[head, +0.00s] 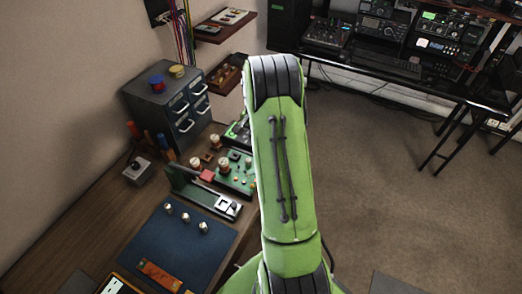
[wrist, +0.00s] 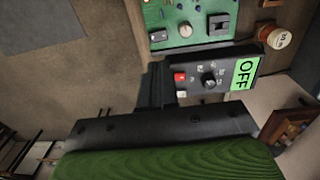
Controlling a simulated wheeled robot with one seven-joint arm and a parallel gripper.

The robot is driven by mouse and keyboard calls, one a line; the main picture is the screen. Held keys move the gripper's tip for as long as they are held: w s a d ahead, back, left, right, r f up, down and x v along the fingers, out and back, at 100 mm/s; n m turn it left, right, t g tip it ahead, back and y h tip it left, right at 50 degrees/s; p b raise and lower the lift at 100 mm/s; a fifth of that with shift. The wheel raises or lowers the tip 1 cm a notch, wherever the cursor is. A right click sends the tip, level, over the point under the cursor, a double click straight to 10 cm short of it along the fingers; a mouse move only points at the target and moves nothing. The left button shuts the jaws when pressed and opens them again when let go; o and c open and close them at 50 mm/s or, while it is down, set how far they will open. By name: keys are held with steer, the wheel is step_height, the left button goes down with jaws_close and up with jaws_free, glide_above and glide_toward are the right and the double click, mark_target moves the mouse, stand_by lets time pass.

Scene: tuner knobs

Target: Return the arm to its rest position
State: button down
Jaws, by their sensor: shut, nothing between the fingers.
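My green arm (head: 282,150) rises through the middle of the head view and bends away at a black joint near the top. My gripper is hidden behind the arm in that view. In the wrist view my gripper (wrist: 153,72) shows as dark, closed fingers with nothing held. Whether the fingers touch this panel cannot be told.
A green circuit board (head: 238,178) with knobs, a blue mat (head: 180,245) and a grey drawer cabinet (head: 165,112) are on the workbench at left. Wall shelves (head: 225,26) hang above. A black table (head: 385,78) with radio equipment stands at the back. Carpet (head: 385,185) at right is clear.

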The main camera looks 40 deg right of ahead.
steer(key=shift+w+r, duration=0.2)
steer(key=shift+r, duration=1.35)
